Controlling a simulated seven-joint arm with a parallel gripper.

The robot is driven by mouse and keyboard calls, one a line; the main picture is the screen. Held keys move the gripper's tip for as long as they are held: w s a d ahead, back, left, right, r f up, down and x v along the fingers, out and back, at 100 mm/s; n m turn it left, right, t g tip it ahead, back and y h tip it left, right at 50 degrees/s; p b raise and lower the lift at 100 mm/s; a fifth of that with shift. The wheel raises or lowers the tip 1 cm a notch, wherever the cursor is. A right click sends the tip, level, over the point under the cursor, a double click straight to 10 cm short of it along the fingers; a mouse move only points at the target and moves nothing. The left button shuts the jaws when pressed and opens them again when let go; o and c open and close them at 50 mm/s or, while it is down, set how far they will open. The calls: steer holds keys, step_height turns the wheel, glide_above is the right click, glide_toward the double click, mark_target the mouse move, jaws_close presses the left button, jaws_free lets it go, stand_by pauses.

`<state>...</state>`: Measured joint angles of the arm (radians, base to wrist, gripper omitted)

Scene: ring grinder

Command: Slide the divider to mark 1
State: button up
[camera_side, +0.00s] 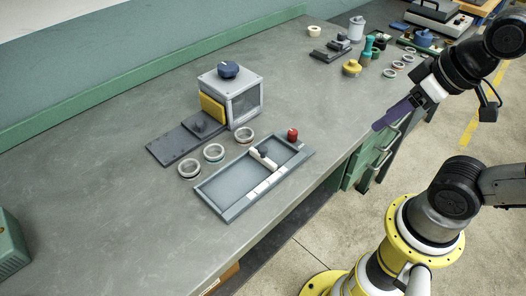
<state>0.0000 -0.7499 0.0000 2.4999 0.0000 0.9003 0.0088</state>
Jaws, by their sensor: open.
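The divider (264,156) is a light bar with a dark knob, set across a grey tray (222,184) near the middle of the bench. It stands toward the tray's right end. Several pale marks (258,189) run along the tray's front edge; their numbers are too small to read. My gripper (393,116) has purple fingers and hangs beyond the bench's front edge, to the right of the tray and well apart from it. It is open, and I see nothing held in it.
A red knob (292,134) sits at the tray's right end. Behind the tray are several rings (214,152), a dark plate (180,143) and a grey box (232,96) with a blue knob. More parts crowd the bench's far right. The bench's left is mostly clear.

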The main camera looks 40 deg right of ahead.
steer(key=w+a+r+m+g, duration=0.1)
steer(key=w+r+m, duration=0.2)
steer(key=w+r, duration=0.25)
steer(key=g, duration=0.5)
glide_above(263, 148)
step_height(263, 148, down, 6)
step_height(263, 148, down, 13)
steer(key=shift+r, duration=0.1)
jaws_close()
stand_by(0.9)
